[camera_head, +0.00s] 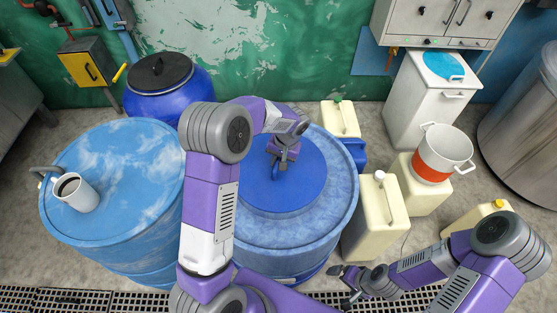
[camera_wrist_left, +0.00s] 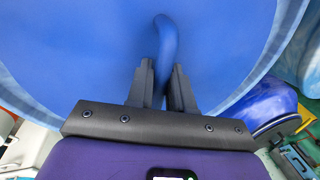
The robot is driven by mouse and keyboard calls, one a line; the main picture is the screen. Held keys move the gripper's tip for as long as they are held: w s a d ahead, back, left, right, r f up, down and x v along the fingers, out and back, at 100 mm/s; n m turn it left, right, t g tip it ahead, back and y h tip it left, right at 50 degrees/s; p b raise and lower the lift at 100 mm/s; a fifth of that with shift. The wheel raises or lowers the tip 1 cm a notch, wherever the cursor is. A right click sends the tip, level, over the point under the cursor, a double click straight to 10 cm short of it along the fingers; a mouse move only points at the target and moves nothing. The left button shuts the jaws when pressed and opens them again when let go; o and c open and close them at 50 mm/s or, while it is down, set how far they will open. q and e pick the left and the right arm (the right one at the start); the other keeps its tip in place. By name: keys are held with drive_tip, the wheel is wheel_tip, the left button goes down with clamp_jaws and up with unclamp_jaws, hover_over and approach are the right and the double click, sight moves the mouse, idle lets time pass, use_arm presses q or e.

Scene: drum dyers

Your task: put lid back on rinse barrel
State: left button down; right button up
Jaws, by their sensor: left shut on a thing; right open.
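The round plain blue lid (camera_head: 300,185) is over the middle of the top of the large blue rinse barrel (camera_head: 335,225). I cannot tell whether it rests on the barrel or hangs just above it. My left gripper (camera_head: 283,153) is shut on the lid's handle. In the left wrist view the curved blue handle (camera_wrist_left: 165,38) runs between the fingers of my left gripper (camera_wrist_left: 162,72), with the lid (camera_wrist_left: 80,45) spread behind. My left arm hides the barrel's left side. My right gripper (camera_head: 346,284) is open and empty, in front of the barrel at its lower right.
Another blue barrel (camera_head: 120,165) with a white mug (camera_head: 76,192) stands left. A smaller blue drum (camera_head: 160,85) with a black lid is behind. Cream jugs (camera_head: 372,215) stand close on the right, near an orange-and-white pot (camera_head: 440,150). A floor grate (camera_head: 90,300) runs along the front.

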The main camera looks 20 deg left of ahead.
use_arm(q)
drive_tip(key=shift+f, duration=0.2)
idle(0.5)
drive_tip(key=c, duration=0.9)
unclamp_jaws()
drive_tip(key=r, duration=0.2)
drive_tip(key=d+r, duration=0.1)
drive_tip(key=r, duration=0.4)
drive_tip(key=shift+d+r+p, duration=0.25)
drive_tip(key=shift+p, duration=0.05)
